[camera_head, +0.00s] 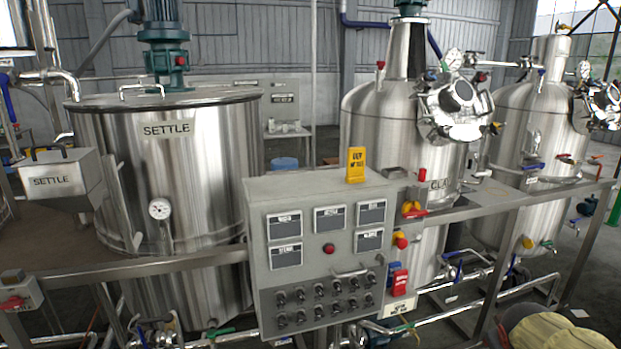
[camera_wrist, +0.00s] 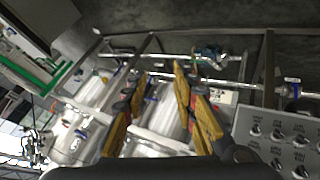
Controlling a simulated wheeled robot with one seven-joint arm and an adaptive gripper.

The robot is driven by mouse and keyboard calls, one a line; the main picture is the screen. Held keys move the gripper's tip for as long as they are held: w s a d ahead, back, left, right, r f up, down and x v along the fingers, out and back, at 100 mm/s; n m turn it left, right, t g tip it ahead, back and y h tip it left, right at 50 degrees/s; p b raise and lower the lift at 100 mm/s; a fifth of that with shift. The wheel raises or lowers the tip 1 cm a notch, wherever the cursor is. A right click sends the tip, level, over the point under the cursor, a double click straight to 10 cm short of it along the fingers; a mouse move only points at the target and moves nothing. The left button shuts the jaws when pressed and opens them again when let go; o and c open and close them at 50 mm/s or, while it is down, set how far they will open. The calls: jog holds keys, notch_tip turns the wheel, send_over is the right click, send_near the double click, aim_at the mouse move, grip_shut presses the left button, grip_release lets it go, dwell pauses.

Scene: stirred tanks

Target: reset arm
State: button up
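My gripper (camera_wrist: 159,80) shows in the wrist view with its two orange-yellow fingers spread apart. It is open, and nothing is held between the fingers. Behind the fingers are steel tanks, pipes and dark floor, all at a distance and seen tilted. The grey control panel (camera_wrist: 285,120) with rows of knobs is at the right edge of the wrist view. The same control panel (camera_head: 285,190) stands in the middle of the head view. My arm and gripper cannot be made out in the head view.
A large tank labelled SETTLE (camera_head: 200,165) stands at left, with a steel hopper (camera_head: 60,180) beside it. Two more tanks (camera_head: 375,125) (camera_head: 520,130) stand at right. A steel rail (camera_head: 500,215) crosses in front. A yellow tag (camera_head: 356,165) stands on the panel's top.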

jog(key=s+a+r+m+g+y+p, duration=0.3)
jog(key=s+a, duration=1.4)
jog(key=a, duration=0.1)
jog(key=s+a+r+n+t+y+p, duration=0.1)
jog(key=s+a+r+n+t+p, duration=0.1)
jog(key=a+r, duration=0.4)
jog(key=shift+a+r+y, duration=0.25)
jog(key=shift+a+y, duration=0.05)
jog(key=shift+y, duration=0.1)
jog(key=shift+d, duration=0.1)
jog(key=shift+c, duration=0.3)
